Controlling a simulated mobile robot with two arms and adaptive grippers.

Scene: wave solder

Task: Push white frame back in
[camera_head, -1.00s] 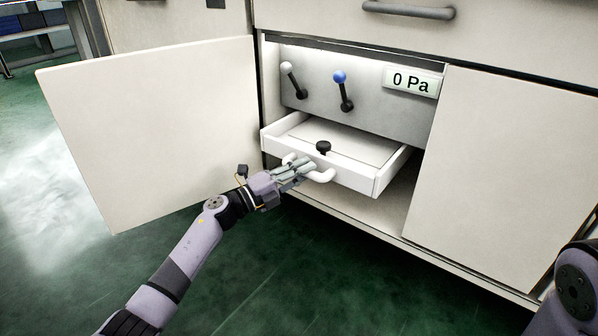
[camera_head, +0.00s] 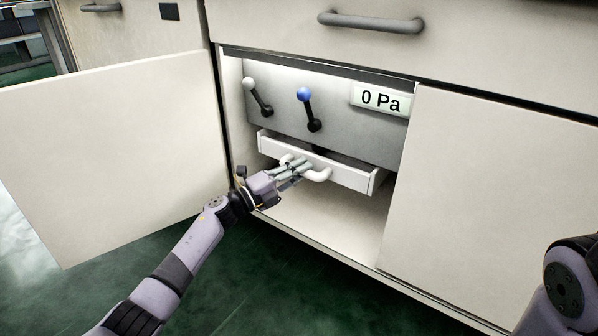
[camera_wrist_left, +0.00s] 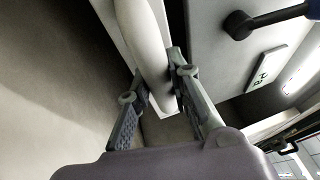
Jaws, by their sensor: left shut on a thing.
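The white frame (camera_head: 346,175) is a shallow drawer inside the open cabinet, below the grey panel. It sticks out a short way from under the panel. A white curved handle (camera_head: 320,175) is on its front. My left gripper (camera_head: 300,168) is at the handle and shut on it. In the left wrist view the handle (camera_wrist_left: 148,45) runs between the two fingers (camera_wrist_left: 158,95). The fingers hide part of the handle in the head view. My right gripper is out of view; only a piece of my right arm shows at the lower right.
The grey panel carries a white-knobbed lever (camera_head: 257,96), a blue-knobbed lever (camera_head: 308,108) and a "0 Pa" sign (camera_head: 381,100). The cabinet door (camera_head: 110,150) stands open at the left. A closed panel (camera_head: 500,200) is at the right. The cabinet floor (camera_head: 330,225) below the frame is clear.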

